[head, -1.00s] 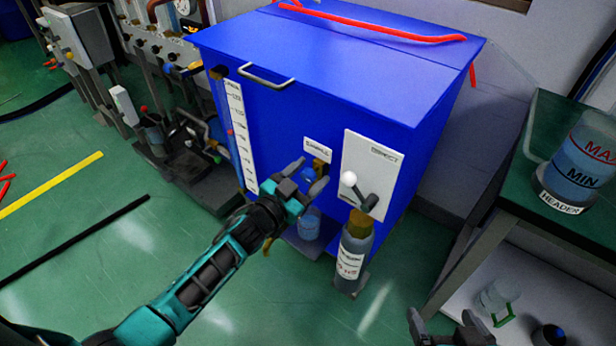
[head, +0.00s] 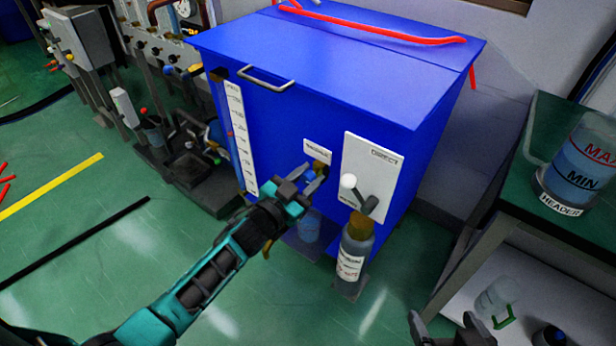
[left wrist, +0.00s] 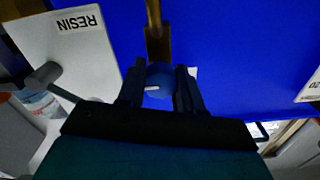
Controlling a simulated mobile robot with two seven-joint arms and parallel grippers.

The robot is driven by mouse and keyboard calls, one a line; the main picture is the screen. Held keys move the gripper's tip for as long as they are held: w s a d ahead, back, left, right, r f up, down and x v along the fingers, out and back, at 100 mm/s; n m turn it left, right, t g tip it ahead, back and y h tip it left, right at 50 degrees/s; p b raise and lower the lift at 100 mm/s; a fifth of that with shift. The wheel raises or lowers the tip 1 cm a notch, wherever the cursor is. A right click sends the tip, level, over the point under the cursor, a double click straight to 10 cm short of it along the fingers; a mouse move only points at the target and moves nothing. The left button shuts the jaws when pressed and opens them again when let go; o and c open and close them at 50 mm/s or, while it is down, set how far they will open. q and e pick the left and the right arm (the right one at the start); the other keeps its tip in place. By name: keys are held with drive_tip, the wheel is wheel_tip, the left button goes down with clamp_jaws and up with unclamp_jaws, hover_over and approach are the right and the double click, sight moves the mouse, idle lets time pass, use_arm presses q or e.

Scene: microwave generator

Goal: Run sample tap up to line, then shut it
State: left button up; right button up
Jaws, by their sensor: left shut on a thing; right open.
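The sample tap shows as a brass stem (left wrist: 156,40) with a round blue knob (left wrist: 159,80) on the blue tank's front. In the head view the brass body (head: 320,168) is partly hidden by my gripper. My left gripper (head: 312,184) is shut on the blue knob, with one finger on each side in the left wrist view (left wrist: 160,90). A clear cup (head: 309,226) with bluish contents stands below the tap. Its line and exact level are too small to tell. My right gripper (head: 444,330) is open and empty at the bottom edge.
A white panel (head: 360,160) with a lever (head: 366,201) is right of the tap, above a labelled bottle (head: 353,252). A blue tank (head: 290,115) fills the centre. A bench with a header jar (head: 575,175) is at right.

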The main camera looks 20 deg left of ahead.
use_arm(q)
drive_tip(key=shift+r+m, duration=0.15)
drive_tip(key=shift+m, duration=0.25)
use_arm(e)
drive_tip(key=shift+r, duration=0.1)
use_arm(q)
drive_tip(key=o, duration=1)
drive_tip(key=shift+o, duration=0.2)
drive_tip(key=shift+s, duration=0.1)
drive_tip(key=p+v, duration=0.2)
drive_tip(key=v, duration=1)
drive_tip(key=shift+s+p, duration=0.35)
drive_tip(key=shift+p, duration=0.05)
use_arm(e)
wheel_tip(320, 180, up, 3)
drive_tip(key=shift+f, duration=0.2)
use_arm(q)
drive_tip(key=shift+a, duration=0.1)
drive_tip(key=s+d+r+n+g+y+p, duration=0.2)
drive_tip(key=s+r+n+g+y+p, duration=0.2)
drive_tip(key=s+p, duration=0.6)
drive_tip(key=shift+s+d+r+n+g+p, duration=0.4)
drive_tip(key=shift+r+n+g+p, duration=0.2)
drive_tip(key=shift+r+g+p, duration=0.4)
use_arm(e)
wheel_tip(320, 180, up, 8)
drive_tip(key=s+d+h, duration=0.1)
drive_tip(key=d, duration=0.2)
drive_tip(key=shift+s+f, duration=0.2)
drive_tip(key=shift+s, duration=0.05)
